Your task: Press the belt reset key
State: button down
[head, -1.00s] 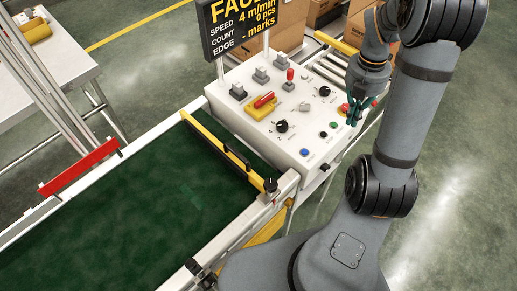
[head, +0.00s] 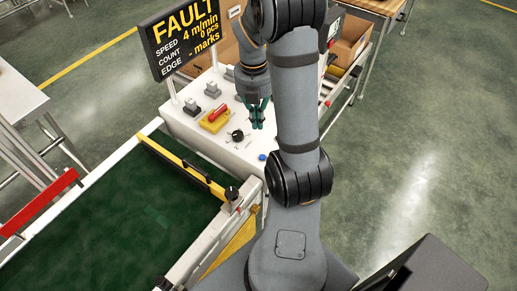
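The white control panel (head: 180,126) stands at the end of the green belt, with several keys and knobs on its top. A red-handled key on a yellow plate (head: 215,118), a black knob (head: 237,135) and a blue button (head: 262,157) show on it. I cannot read which control is the belt reset key. My gripper (head: 257,125), with teal fingers, points down over the panel, right of the black knob. I cannot tell its height or whether its fingertips are apart. My arm hides the panel's right part. The display (head: 185,35) above reads FAULT, 4 m/min, 0 pcs.
The green belt (head: 130,225) fills the lower left, with a yellow bar (head: 180,165) across its end. A red bar (head: 38,203) stands at its left side. Cardboard boxes (head: 350,45) stand behind the panel.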

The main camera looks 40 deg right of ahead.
aim_at(260, 157)
jog(key=f, duration=1.3)
jog(key=shift+s+d+f+b, duration=0.1)
jog(key=shift+s+b, duration=0.15)
jog(key=shift+b, duration=0.1)
jog(key=shift+f+b, duration=0.55)
jog(key=shift+f, duration=0.2)
jog(key=shift+s+f, duration=0.15)
jog(key=shift+s, duration=0.05)
jog(key=shift+s+a+r, duration=0.2)
jog(key=r+p, duration=0.5)
jog(key=shift+w+d+r, duration=0.1)
jog(key=shift+w+r, duration=0.15)
jog(key=shift+w, duration=0.15)
notch_tip(260, 157, up, 9)
jog(key=shift+w, duration=0.25)
